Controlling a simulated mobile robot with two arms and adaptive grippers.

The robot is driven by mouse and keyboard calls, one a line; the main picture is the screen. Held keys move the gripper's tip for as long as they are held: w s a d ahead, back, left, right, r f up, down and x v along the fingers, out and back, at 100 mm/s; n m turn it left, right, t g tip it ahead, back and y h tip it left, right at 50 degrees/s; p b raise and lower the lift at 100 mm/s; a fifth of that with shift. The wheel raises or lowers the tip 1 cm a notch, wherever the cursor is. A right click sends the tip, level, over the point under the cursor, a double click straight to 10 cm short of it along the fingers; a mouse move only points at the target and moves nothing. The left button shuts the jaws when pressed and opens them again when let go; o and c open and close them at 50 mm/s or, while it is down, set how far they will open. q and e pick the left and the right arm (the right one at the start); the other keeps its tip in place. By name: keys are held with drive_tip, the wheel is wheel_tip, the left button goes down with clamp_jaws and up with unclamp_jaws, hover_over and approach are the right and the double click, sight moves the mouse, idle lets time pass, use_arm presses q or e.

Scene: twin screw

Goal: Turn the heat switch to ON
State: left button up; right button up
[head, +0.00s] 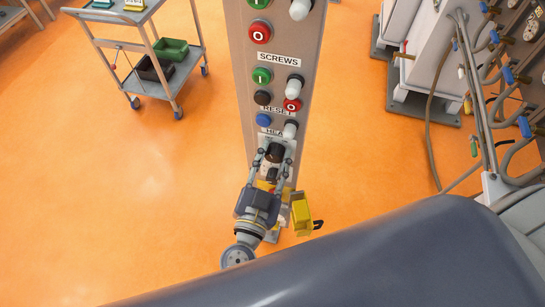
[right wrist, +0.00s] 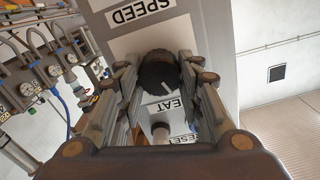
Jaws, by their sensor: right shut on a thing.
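The heat switch is a round black knob (head: 274,151) on the grey control column, just below the partly covered HEAT label (head: 273,133). In the right wrist view the knob (right wrist: 158,72) shows close up with a short white mark near its edge, toward the HEAT label (right wrist: 170,106). My right gripper (head: 273,160) is shut on the knob, with a finger on each side of it; it also shows in the right wrist view (right wrist: 158,78). I cannot read any ON or OFF marking. My left gripper is not in view.
Green, red, blue and white controls fill the column (head: 300,50) above the knob. A yellow box (head: 301,214) sits beside my right gripper. A cart (head: 183,72) stands at the upper left; machinery with hoses (head: 490,120) stands at the right. Orange floor between is clear.

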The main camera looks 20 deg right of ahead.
drive_tip(key=m, duration=0.2)
drive_tip(key=m+b, duration=0.1)
drive_tip(key=m, duration=0.2)
drive_tip(key=shift+s+d+f+m, duration=0.1)
drive_tip(key=shift+f+m, duration=0.05)
drive_tip(key=shift+m, duration=0.15)
drive_tip(key=shift+m+b, duration=0.8)
drive_tip(key=shift+m, duration=1.3)
drive_tip(key=o, duration=1.1)
drive_tip(key=shift+c, duration=0.2)
